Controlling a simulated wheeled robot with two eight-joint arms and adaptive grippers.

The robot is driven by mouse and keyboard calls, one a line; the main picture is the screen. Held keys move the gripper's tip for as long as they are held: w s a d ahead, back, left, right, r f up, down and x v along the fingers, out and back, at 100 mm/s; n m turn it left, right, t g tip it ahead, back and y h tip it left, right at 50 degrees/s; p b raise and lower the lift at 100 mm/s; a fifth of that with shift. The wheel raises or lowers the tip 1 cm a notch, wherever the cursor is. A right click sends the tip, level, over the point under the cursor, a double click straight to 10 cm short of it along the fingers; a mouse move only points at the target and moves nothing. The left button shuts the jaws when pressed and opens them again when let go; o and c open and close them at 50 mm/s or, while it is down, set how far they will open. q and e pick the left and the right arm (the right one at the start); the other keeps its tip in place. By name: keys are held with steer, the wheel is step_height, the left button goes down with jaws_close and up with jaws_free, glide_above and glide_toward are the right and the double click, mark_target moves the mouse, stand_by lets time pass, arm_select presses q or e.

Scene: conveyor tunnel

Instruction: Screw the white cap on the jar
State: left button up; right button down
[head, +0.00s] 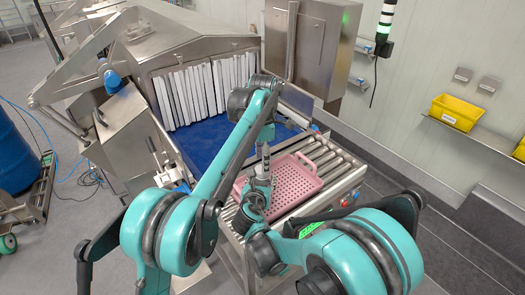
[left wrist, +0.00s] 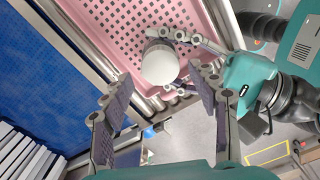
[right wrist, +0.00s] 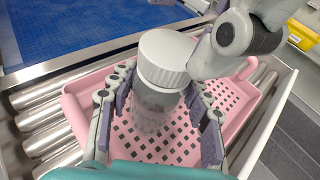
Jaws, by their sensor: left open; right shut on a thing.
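The clear jar (right wrist: 150,112) stands roughly upright between the fingers of my right gripper (right wrist: 160,96), which is shut on it. The white cap (right wrist: 166,56) sits on top of the jar; I cannot tell how tightly. In the left wrist view the cap (left wrist: 160,63) is seen from above and hides most of the jar. My left gripper (left wrist: 165,88) is open, its fingers spread wide near the cap and not visibly touching it. In the head view my arms meet above the pink tray and the jar is hard to make out.
A pink perforated tray (head: 309,168) lies under the grippers on the roller conveyor (head: 332,146). A blue belt (head: 215,146) leads into the steel tunnel with white strip curtains (head: 205,90). Yellow bins (head: 455,112) sit on the right wall shelf.

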arm_select(q)
steer(key=shift+f, duration=1.55)
